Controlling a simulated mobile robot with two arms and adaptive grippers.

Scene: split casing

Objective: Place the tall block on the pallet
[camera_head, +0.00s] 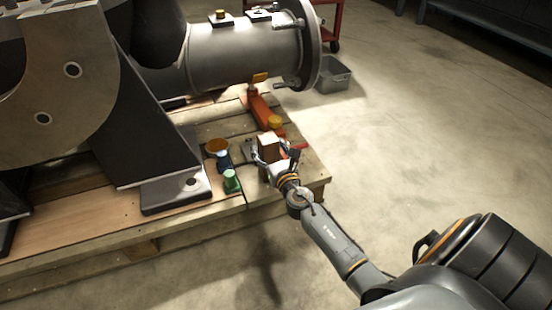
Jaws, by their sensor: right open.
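The tall block (268,142), brown with a paler top, stands upright at the near right corner of the wooden pallet (316,166). My right gripper (272,156) reaches in from the lower right. Its fingers are open, one on each side of the block. I cannot tell whether they touch it. The block's lower part is hidden by the gripper, so its contact with the boards does not show. My left gripper is not in view.
A blue item with an orange top (218,148) and a green item (231,183) stand left of the gripper. An orange-red tool (262,112) lies behind the block. A large grey casing (240,55) rises beyond.

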